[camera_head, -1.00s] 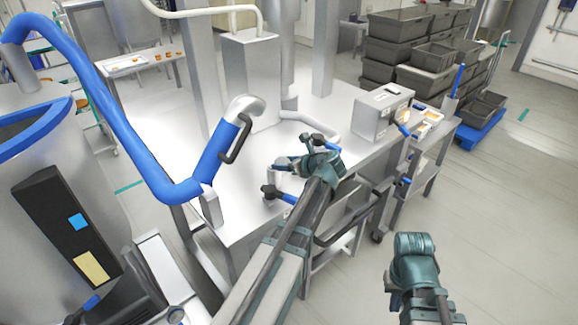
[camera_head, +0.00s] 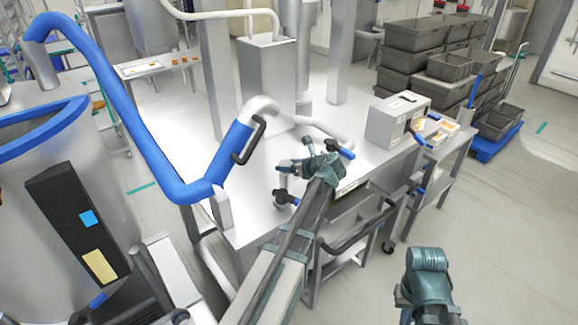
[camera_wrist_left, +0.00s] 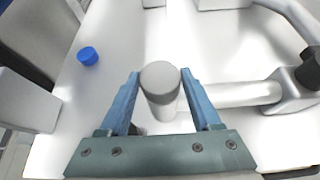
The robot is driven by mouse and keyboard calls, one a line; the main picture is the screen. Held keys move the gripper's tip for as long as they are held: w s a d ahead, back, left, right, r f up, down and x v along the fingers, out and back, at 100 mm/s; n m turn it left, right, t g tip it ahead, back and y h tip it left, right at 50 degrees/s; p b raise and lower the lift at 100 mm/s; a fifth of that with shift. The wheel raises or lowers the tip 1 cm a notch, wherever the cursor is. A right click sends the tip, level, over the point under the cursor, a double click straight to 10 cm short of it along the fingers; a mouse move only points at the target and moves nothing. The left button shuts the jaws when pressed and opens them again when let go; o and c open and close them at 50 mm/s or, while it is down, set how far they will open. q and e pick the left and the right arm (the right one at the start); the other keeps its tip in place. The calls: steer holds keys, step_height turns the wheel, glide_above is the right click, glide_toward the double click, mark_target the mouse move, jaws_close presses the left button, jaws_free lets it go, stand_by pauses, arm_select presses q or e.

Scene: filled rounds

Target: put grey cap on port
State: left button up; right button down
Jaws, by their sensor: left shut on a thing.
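In the left wrist view, my left gripper (camera_wrist_left: 160,84) is shut on a light grey round piece, which looks like the grey cap (camera_wrist_left: 160,76). Its round top faces the camera, with a blue finger on each side. A pale pipe (camera_wrist_left: 245,94) lies just right of it, probably part of the port; whether cap and pipe touch, I cannot tell. In the head view, my left gripper (camera_head: 299,166) is over the front of the metal table, among small pipes with dark and blue handles. The cap is too small to make out there. My right arm shows at lower right, its fingertips hidden.
A blue cap (camera_wrist_left: 88,56) lies on the table in the left wrist view. A thick blue hose (camera_head: 125,120) arches over the table's left side. A grey box (camera_head: 397,120) stands at its right end. Stacked dark crates (camera_head: 420,50) stand behind.

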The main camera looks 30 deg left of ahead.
arm_select(q)
steer(key=shift+f+b, duration=0.45)
steer(key=shift+f, duration=0.05)
stand_by(0.9)
steer(key=o, duration=1.4)
steer(key=shift+d, duration=0.1)
steer(key=p+v, duration=0.6)
steer(key=v, duration=0.7)
steer(key=shift+s+d+r+p, duration=0.2)
steer(key=shift+d+p, duration=0.05)
steer(key=shift+p, duration=0.1)
steer(key=shift+f, duration=0.1)
